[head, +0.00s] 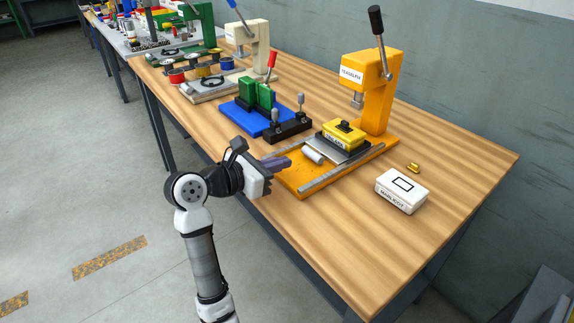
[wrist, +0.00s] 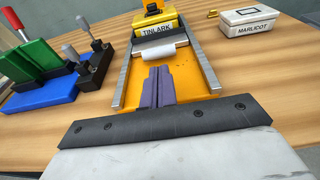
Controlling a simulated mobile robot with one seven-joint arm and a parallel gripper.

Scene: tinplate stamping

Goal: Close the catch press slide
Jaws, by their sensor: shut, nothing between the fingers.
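The orange press (head: 378,88) with a black-knobbed lever stands on an orange base (head: 291,182) with two grey rails. Its slide, a grey plate (head: 351,152), sits between the rails toward the column and carries a yellow block (head: 343,134) labelled TINLARK (wrist: 157,30). A pale cylindrical handle (head: 312,156) is at the slide's front, also in the wrist view (wrist: 165,54). My gripper (head: 286,162) is shut and empty over the front of the base. In the wrist view its purple fingertips (wrist: 160,70) point at the handle, with a small gap appearing between.
A white MARLICOT box (head: 402,191) and a small brass piece (head: 413,168) lie right of the press. A blue fixture (head: 248,115) with green blocks and black clamps stands at left. A cream press (head: 250,45) is farther back. The table's front right is bare.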

